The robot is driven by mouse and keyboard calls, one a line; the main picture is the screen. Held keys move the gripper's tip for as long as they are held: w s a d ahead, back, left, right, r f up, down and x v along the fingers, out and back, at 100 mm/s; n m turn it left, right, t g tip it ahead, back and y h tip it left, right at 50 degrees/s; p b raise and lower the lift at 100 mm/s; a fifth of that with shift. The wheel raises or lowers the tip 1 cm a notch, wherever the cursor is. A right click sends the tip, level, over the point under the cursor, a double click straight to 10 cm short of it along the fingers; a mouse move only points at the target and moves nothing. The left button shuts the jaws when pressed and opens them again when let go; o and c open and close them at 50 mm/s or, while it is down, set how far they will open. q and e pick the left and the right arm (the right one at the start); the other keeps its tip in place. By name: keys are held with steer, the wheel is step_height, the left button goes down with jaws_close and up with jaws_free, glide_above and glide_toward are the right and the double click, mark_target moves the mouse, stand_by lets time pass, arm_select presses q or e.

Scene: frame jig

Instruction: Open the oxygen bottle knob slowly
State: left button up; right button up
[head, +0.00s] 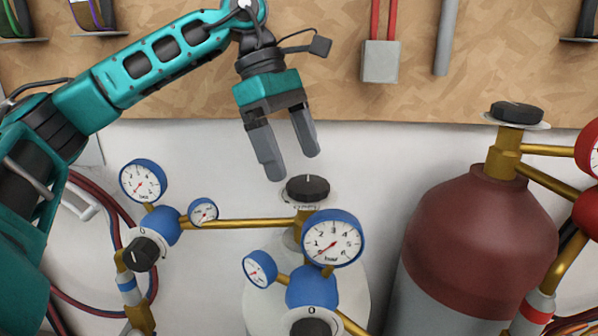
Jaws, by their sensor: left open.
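The bottle with blue regulators, a white cylinder (262,300) at the lower middle, carries a black knob (307,188) with a white mark on top of its brass valve. I cannot read a label that names it as oxygen. My left gripper (291,168) points down just above this knob, fingers apart and empty. The fingertips are close to the knob, slightly left of and above it in the picture; I see no contact. My right gripper is not in view.
A blue gauge (332,238) sits in front of the knob. Another blue gauge (143,181) stands left, joined by a brass pipe (245,223). A dark red cylinder (478,235) with its own black knob (517,112) stands right.

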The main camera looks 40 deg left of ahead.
mark_target(302, 181)
arm_select(q)
steer(key=shift+x, duration=1.65)
steer(key=c, duration=1.1)
